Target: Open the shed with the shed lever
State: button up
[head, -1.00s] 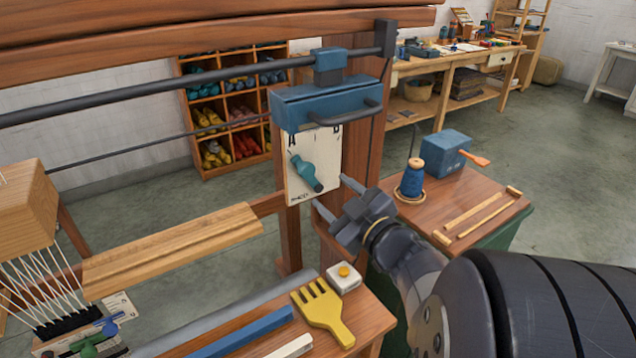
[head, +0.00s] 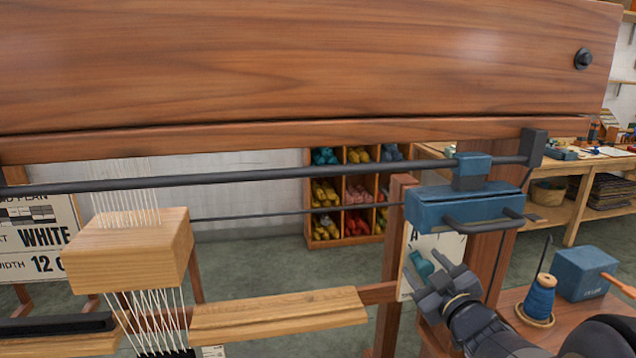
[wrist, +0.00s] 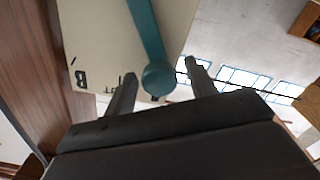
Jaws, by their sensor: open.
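The shed lever is a teal lever with a rounded knob, on a pale plate (head: 413,238) fixed to the loom's right post. In the head view the lever (head: 421,263) is partly hidden behind my gripper (head: 423,268). My gripper is open, its fingers pointing at the plate. In the wrist view the lever (wrist: 149,35) comes down from the top edge, and its round end (wrist: 158,79) appears between the two fingertips (wrist: 160,80). I cannot tell whether either finger touches it. Letters and short dark marks show on the plate's edge.
A blue box with a dark handle (head: 467,207) hangs on the rail just above my gripper. The loom's wooden beam (head: 290,70) crosses above. At the right, a small table holds a blue spool (head: 540,295) and a blue block (head: 586,274).

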jog(key=shift+w+a, duration=0.1)
jog(key=shift+w, duration=0.15)
jog(key=shift+s, duration=0.1)
jog(key=shift+s, duration=0.15)
jog(key=s+d, duration=0.2)
jog(key=s, duration=0.8)
jog(key=w, duration=0.3)
jog(key=w+a, duration=0.1)
jog(key=w, duration=0.3)
jog(key=w+a, duration=0.1)
jog(key=w, duration=0.2)
jog(key=shift+w+r, duration=0.1)
jog(key=shift+w, duration=0.25)
jog(key=shift+s+d+r+m+p, duration=0.1)
jog(key=shift+d+r+m+p, duration=0.3)
jog(key=shift+p, duration=0.65)
jog(key=shift+d+f+m, duration=0.2)
jog(key=shift+m, duration=0.1)
jog(key=shift+a+p, duration=0.1)
jog(key=shift+p, duration=0.2)
